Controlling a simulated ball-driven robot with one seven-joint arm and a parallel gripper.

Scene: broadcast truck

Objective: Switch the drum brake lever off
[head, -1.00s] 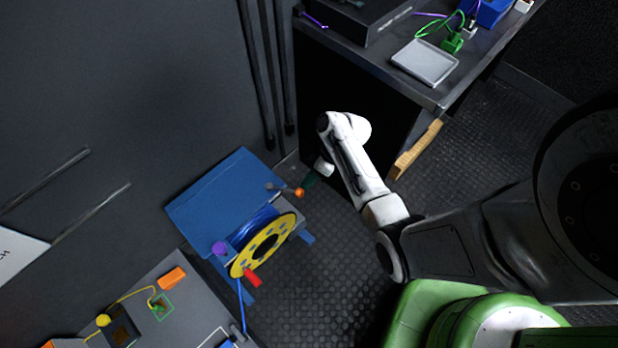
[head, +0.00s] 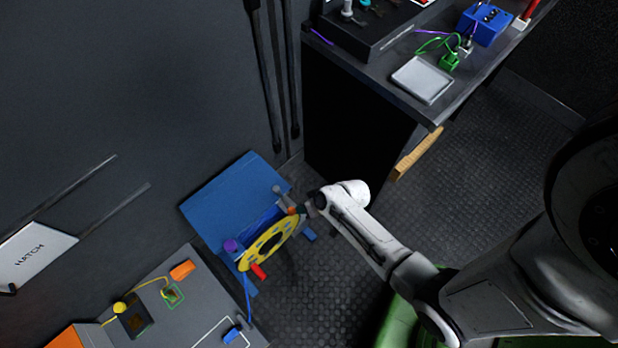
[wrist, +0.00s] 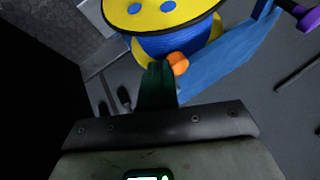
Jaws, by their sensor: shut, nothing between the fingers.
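The cable drum (head: 270,243) has a yellow flange and blue cable, and sits in a blue frame (head: 215,195) on the floor. The brake lever shows as a small orange knob (head: 292,210) at the drum's upper right, near a grey bar (head: 279,193). My gripper (head: 302,208) is right beside the orange knob, and its dark fingers are partly hidden by my wrist. In the wrist view the closed dark green fingers (wrist: 158,80) are against or just beside the orange knob (wrist: 179,63); contact is unclear. Nothing is held.
A dark bench (head: 375,70) with a grey tray (head: 421,80) stands at upper right. A grey panel with cables (head: 195,305) is at lower left. Floor right of the drum is open.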

